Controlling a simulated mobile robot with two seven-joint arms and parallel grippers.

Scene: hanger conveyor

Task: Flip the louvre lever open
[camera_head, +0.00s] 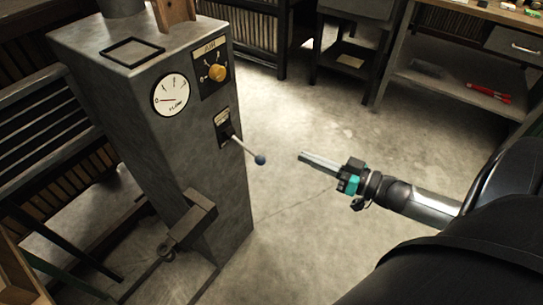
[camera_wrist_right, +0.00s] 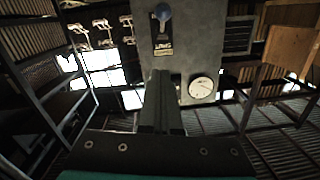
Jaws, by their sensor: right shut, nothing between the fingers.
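The louvre lever (camera_head: 246,148) is a thin metal rod with a blue ball knob. It sticks out from a dark slotted plate (camera_head: 223,128) on the side of a grey metal cabinet (camera_head: 196,140), and slopes down to the right. In the right wrist view the blue knob (camera_wrist_right: 164,12) shows at the top, above the labelled plate (camera_wrist_right: 162,46). My right gripper (camera_head: 303,157) is shut and empty, pointing left, a short gap to the right of the knob and not touching it. Its closed fingers show in the right wrist view (camera_wrist_right: 162,78). My left gripper is not in view.
A round flow gauge (camera_head: 170,95) and a plate with an orange knob (camera_head: 217,72) sit above the lever. A grey box-like bracket (camera_head: 192,222) juts out below. Shelves with red-handled pliers (camera_head: 489,93) stand at the back right. The concrete floor around my gripper is clear.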

